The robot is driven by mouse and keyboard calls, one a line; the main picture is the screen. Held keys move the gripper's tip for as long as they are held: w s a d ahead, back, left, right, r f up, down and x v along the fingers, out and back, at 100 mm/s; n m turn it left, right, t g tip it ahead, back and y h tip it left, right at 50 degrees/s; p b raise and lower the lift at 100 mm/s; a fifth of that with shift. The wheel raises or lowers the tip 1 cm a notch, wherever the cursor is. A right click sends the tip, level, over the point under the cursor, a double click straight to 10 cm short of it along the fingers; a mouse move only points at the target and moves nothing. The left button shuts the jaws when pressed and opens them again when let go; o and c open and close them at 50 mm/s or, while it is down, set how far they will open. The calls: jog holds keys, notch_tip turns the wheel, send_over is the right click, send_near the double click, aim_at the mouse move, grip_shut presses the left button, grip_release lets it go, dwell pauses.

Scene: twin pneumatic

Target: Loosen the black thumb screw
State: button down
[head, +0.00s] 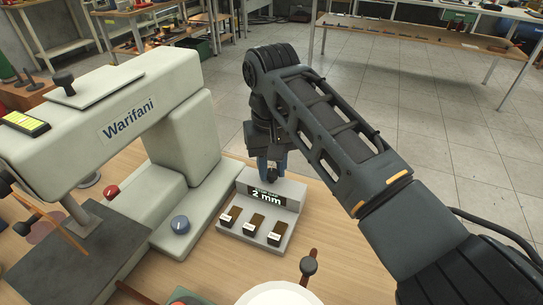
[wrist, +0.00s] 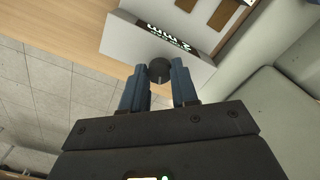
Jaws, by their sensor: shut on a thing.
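The black thumb screw (wrist: 159,70) is a dark round knob on the box with the display. In the wrist view it sits between the two blue fingertips of my gripper (wrist: 158,78). In the head view my gripper (head: 273,170) points down behind the top edge of the display box (head: 290,193), its fingers closed around the dark knob. The box is light grey, with a display reading "2 mm" and several dark keys on its sloped front. In the wrist view the display box (wrist: 130,37) appears upside down, just beyond the fingertips.
Bare wooden tabletop (head: 345,260) lies to the right.

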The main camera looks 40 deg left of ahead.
aim_at(272, 172)
jog(key=n+p, duration=0.2)
jog(key=n, duration=0.2)
jog(key=shift+r+n, duration=0.15)
jog(key=shift+n, duration=0.15)
jog(key=shift+n+p, duration=0.95)
jog(key=shift+n, duration=1.35)
jog(key=c, duration=0.9)
grip_release()
jog(key=shift+o, duration=0.2)
jog(key=shift+r, duration=3.8)
